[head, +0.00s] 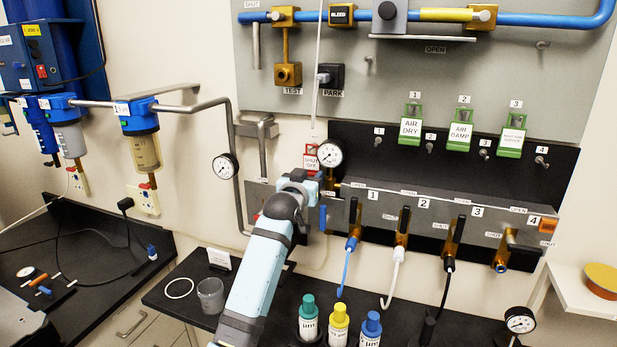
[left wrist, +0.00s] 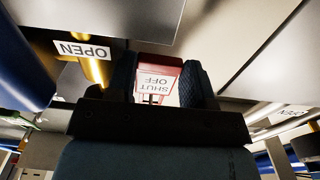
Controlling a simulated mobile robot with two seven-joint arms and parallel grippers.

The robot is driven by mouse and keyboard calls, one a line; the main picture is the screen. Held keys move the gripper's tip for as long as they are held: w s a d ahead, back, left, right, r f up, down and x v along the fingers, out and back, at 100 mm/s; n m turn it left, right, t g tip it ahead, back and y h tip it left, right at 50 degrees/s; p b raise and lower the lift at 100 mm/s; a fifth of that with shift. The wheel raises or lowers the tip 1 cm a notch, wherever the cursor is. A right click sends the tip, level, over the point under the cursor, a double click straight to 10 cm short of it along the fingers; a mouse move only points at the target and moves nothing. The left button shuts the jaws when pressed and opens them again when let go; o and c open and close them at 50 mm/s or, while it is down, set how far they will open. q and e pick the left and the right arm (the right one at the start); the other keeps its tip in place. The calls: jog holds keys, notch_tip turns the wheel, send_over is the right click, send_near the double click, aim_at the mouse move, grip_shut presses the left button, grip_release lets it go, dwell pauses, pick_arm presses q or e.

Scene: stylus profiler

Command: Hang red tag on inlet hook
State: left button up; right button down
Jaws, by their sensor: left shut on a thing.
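The red tag (head: 311,158) has a white face reading "SHUT OFF". My left gripper (head: 312,174) is shut on it, holding it upright in front of the wall beside a round gauge. In the left wrist view the tag (left wrist: 158,82) sits between the two dark fingers of the left gripper (left wrist: 166,80) and its lettering appears upside down. I cannot make out the inlet hook near the tag; the gripper and wrist cover part of the panel there. My right gripper is not in view.
A pressure gauge (head: 329,153) is close to the tag's right. Green tags, including AIR DRY (head: 411,129), hang on the black board. A metal manifold (head: 430,210) with several valves runs to the right. Colored bottles (head: 339,325) stand on the bench below.

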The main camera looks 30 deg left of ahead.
pick_arm(q)
jog(key=o, duration=1.2)
jog(key=shift+o, duration=0.3)
jog(key=shift+a, duration=0.1)
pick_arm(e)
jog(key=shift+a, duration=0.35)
pick_arm(q)
jog(key=shift+c, duration=0.3)
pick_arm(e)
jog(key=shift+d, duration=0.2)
pick_arm(q)
jog(key=v, duration=0.8)
jog(key=shift+d, duration=0.2)
